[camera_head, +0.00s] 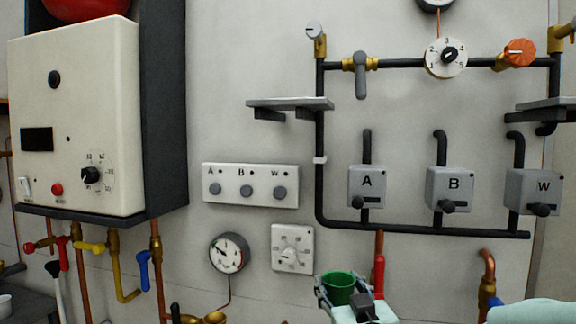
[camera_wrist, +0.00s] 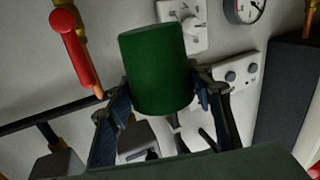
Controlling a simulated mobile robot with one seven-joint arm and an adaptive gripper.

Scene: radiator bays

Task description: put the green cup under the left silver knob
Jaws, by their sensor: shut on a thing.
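The green cup (camera_head: 338,287) is held between the fingers of my gripper (camera_head: 341,296), low in the head view near the bottom edge, with its open rim facing up. In the wrist view the cup (camera_wrist: 158,72) fills the space between the two fingers of my gripper (camera_wrist: 162,100), one on each side. The left silver knob (camera_head: 314,31) sits on a brass fitting at the top left of the black pipe frame. A grey shelf (camera_head: 290,103) juts from the wall below that knob, and its top looks empty. The cup is well below the shelf.
A red lever handle (camera_head: 379,272) hangs just right of the cup; it also shows in the wrist view (camera_wrist: 75,50). A white dial plate (camera_head: 292,249) and button panel (camera_head: 251,185) are left of it. Grey boxes A (camera_head: 367,187), B and W hang above right.

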